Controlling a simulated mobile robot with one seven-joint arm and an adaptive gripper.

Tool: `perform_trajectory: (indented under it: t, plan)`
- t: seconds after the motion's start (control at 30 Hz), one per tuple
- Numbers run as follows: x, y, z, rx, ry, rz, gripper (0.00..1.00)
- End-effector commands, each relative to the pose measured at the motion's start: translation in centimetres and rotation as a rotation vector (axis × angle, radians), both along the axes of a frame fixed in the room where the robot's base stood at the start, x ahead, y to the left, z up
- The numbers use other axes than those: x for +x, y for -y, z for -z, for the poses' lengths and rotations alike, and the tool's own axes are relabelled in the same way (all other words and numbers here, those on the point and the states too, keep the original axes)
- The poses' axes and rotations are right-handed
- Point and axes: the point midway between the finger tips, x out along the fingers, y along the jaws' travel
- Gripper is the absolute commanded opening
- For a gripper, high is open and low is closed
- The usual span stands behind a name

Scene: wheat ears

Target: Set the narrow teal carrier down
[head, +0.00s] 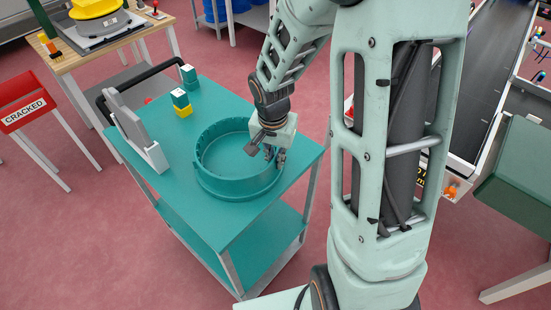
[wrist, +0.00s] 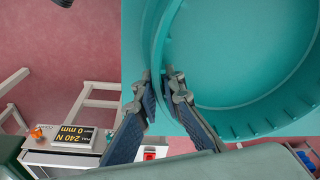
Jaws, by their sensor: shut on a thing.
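The teal carrier (head: 212,178) is a round, shallow, open ring-walled tray. It is level over the right half of the teal cart top (head: 190,212). My gripper (head: 274,157) is at its right rim, pointing down. In the wrist view my gripper (wrist: 161,76) has one finger on each side of the carrier wall (wrist: 161,40), shut on it. The carrier's inside looks empty. I cannot tell whether its underside touches the cart top, as both are the same teal.
A grey upright bracket (head: 135,135) stands on the cart's left side. Small teal and yellow blocks (head: 181,102) stand at the back. A red CRACKED sign (head: 25,103) is at the left. A dark conveyor (head: 445,85) is at the right. The cart's front corner is clear.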

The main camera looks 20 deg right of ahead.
Motion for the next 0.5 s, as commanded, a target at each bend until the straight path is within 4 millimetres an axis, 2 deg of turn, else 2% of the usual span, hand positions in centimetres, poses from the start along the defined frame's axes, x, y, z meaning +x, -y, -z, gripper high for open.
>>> perform_trajectory:
  t: [0.03, 0.07, 0.2, 0.5]
  plan:
    - [0.14, -0.02, 0.20, 0.000, 0.004, 0.001, 0.00]
    - [0.00, 0.01, 0.20, 0.000, 0.000, 0.000, 0.10]
    - [0.00, 0.01, 0.13, 0.000, 0.000, 0.000, 0.26]
    - [-0.01, 0.00, 0.01, 0.000, 0.000, 0.000, 0.26]
